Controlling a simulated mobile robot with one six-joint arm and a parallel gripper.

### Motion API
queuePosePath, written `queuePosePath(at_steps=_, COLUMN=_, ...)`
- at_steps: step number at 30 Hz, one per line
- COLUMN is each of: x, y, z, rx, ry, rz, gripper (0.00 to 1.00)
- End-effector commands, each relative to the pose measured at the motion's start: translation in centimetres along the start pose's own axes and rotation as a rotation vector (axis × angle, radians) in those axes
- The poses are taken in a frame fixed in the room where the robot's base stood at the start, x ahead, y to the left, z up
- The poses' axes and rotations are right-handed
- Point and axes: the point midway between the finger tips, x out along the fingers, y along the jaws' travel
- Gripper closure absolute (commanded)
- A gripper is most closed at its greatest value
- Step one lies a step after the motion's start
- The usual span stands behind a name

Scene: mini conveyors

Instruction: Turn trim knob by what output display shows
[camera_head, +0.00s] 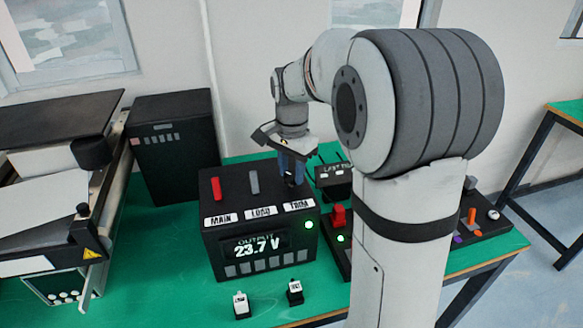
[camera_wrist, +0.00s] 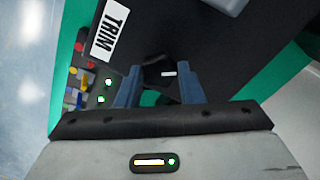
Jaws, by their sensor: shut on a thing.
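The black power unit (camera_head: 215,241) stands on the green table, with its output display (camera_head: 256,245) reading 23.7 V and a lit green lamp beside it. Labels MAIN, LOAD and TRIM (camera_head: 299,206) run along its top edge. My gripper (camera_head: 291,172) points down over the TRIM corner. In the wrist view, my gripper (camera_wrist: 158,88) has its blue fingers on both sides of the black trim knob (camera_wrist: 155,70), shut on it. The knob's white pointer mark shows to the right of its middle. In the head view the fingers hide the knob.
A red lever (camera_head: 217,190) and a grey lever (camera_head: 253,182) rise from the unit's top. Two small blocks, one white (camera_head: 241,305) and one black-and-white (camera_head: 295,292), sit in front. A conveyor (camera_head: 60,190) stands at left. My arm hides part of the right side.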

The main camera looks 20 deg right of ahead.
Motion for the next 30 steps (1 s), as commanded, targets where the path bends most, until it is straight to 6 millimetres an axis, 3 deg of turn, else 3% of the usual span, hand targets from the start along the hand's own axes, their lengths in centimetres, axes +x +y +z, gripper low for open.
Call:
queuePosePath(at_steps=15, x=0.02, y=0.0, z=0.04, rx=0.33, ry=-0.002, rz=0.001, gripper=0.89)
queuePosePath(at_steps=30, x=0.06, y=0.0, z=0.05, rx=0.389, ry=-0.002, rz=0.001, gripper=0.89)
